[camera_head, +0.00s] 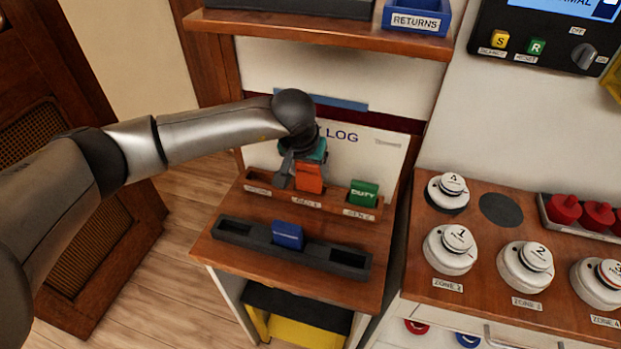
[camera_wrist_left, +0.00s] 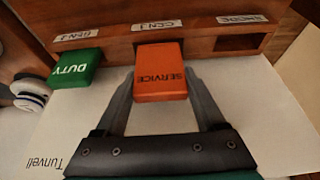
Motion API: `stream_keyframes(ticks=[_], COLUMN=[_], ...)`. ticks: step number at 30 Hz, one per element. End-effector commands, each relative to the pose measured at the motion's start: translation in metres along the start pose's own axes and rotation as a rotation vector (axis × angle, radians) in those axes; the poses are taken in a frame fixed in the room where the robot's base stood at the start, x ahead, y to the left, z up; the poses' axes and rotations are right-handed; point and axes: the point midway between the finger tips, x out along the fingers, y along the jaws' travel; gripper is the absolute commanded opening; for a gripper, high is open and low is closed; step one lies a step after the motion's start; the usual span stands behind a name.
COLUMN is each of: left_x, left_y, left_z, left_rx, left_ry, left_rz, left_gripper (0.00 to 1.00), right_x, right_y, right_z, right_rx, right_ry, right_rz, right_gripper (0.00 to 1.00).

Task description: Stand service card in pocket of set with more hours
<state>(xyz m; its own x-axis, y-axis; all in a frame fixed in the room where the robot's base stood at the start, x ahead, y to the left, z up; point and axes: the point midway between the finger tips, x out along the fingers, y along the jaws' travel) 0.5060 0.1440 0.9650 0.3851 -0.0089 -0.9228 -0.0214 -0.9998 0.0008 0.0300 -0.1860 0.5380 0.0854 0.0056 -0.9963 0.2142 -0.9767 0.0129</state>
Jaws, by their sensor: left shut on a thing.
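The orange service card (camera_head: 309,178) stands at the middle pocket of the wooden rack (camera_head: 260,200), marked GEN 1. My left gripper (camera_head: 297,170) is shut on it from above and behind. In the left wrist view the service card (camera_wrist_left: 161,75) is between the two fingers (camera_wrist_left: 165,98), its lower end at the middle pocket opening. How deep it sits is hidden. A green duty card (camera_head: 363,193) stands in the GEN 2 pocket at the right. The left pocket looks empty. My right gripper is not in view.
A blue card (camera_head: 287,235) stands in the middle of a dark tray (camera_head: 349,264) in front of the rack. A white log sheet (camera_head: 365,150) is behind the rack; its hours are not legible. A shelf (camera_head: 320,32) overhangs above. Zone detectors (camera_head: 450,250) stand at the right.

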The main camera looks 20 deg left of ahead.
Motion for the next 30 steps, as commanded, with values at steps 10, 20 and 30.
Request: stream_keyframes(ticks=[10,20,30], left_x=[0.024,0.027,0.027], left_y=[-0.001,-0.001,-0.001], left_z=[0.013,0.015,0.015], left_rx=[0.011,0.012,0.012], left_ry=[0.0,-0.001,-0.002], left_rz=[0.005,0.005,0.005], left_gripper=[0.16,0.79,1.0], right_x=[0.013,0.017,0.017], right_y=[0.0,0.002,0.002], right_z=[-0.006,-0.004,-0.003], right_rx=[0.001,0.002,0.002], right_ry=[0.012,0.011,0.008], right_rz=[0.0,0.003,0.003], right_gripper=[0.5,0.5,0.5])
